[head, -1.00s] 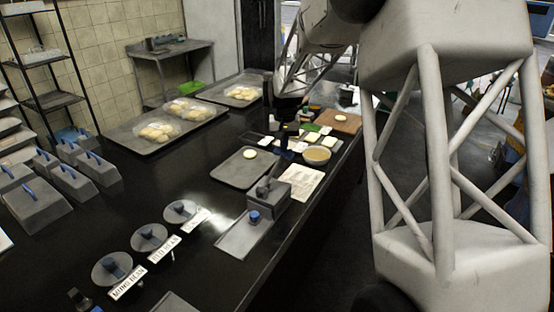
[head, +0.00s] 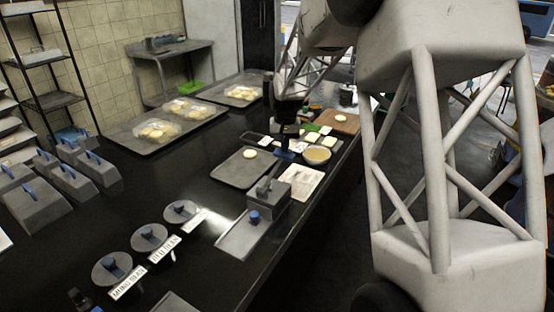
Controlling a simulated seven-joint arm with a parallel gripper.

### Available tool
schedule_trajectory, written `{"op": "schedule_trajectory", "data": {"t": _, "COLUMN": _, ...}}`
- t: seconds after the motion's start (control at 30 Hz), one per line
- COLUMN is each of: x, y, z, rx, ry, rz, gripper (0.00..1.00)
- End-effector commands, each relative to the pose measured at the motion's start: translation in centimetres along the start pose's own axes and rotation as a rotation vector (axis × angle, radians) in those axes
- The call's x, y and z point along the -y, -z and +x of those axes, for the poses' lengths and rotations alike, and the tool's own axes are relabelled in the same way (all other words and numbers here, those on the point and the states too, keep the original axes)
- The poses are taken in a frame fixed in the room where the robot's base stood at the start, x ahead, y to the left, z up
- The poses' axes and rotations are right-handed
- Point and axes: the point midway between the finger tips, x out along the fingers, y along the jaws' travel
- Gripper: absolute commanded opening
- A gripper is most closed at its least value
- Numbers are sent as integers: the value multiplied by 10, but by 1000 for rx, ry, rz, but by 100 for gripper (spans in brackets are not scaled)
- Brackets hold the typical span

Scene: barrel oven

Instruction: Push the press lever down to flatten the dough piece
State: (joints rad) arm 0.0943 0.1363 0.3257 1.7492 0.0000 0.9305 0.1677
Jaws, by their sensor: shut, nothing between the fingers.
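The press looks like a grey box (head: 272,196) on the black counter, with a flat metal plate (head: 238,238) in front and a blue knob (head: 254,216) on its near side. A dark bar, possibly the lever, rises at its top; its exact position is too small to tell. My gripper (head: 285,153) points down, shut and empty, behind the press and right of the dark tray. It appears apart from the press. A pale dough piece (head: 250,153) lies on that tray (head: 238,170). I cannot see any dough inside the press.
A white sheet (head: 302,181) and a tan bowl (head: 317,155) stand right of the press. A wooden board (head: 350,128) holds another pale piece. Round lids (head: 149,238) with labels lie front left. Bare counter lies left of the tray.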

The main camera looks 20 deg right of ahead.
Motion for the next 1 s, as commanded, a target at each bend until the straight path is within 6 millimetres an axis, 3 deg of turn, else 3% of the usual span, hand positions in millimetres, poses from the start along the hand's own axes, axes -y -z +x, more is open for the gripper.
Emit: {"op": "schedule_trajectory", "data": {"t": 1.0, "x": -1, "y": 2, "z": 7, "rx": 1, "ry": 0, "rz": 0, "gripper": 0}}
